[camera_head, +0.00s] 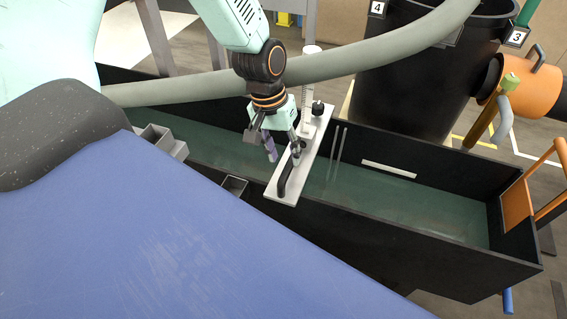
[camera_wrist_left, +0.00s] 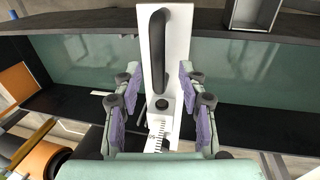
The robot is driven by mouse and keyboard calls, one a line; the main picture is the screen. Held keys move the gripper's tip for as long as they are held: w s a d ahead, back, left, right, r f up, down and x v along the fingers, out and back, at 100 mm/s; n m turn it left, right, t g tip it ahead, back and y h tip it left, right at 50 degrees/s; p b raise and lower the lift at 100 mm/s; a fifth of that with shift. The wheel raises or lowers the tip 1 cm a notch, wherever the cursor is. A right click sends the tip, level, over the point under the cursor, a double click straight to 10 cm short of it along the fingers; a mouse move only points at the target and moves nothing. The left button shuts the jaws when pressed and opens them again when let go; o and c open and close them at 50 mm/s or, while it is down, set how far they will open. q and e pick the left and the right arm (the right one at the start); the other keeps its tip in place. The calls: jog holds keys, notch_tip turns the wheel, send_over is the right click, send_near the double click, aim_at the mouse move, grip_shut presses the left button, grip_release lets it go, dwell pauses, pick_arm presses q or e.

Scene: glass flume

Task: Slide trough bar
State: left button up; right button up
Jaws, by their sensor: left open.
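The white trough bar (camera_head: 308,160) lies across the narrow dark trough (camera_head: 420,205), resting over its two long walls. It carries a curved black handle (camera_head: 284,182) at its near end, a black knob (camera_head: 318,108) and an upright white scale (camera_head: 309,75). My left gripper (camera_head: 282,153) is open above the bar, near the handle. In the left wrist view its purple-padded fingers (camera_wrist_left: 160,95) are on either side of the white bar (camera_wrist_left: 177,55), with the black handle (camera_wrist_left: 158,50) ahead of them. I see no contact. My right gripper is out of view.
A thick grey hose (camera_head: 380,60) crosses behind the arm. A large black tank (camera_head: 405,100) stands behind the trough, with an orange pipe (camera_head: 530,85) at right. Small grey open boxes (camera_head: 235,187) sit on the near wall. The trough is clear right of the bar.

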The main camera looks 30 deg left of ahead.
pick_arm(q)
jog(key=shift+x, duration=0.8)
jog(key=shift+d+f+b, duration=0.4)
jog(key=shift+d+b, duration=0.05)
jog(key=shift+b, duration=0.1)
jog(key=shift+a+f, duration=0.15)
jog(key=shift+a, duration=0.05)
jog(key=shift+d, duration=0.1)
jog(key=shift+c, duration=1.3)
grip_shut()
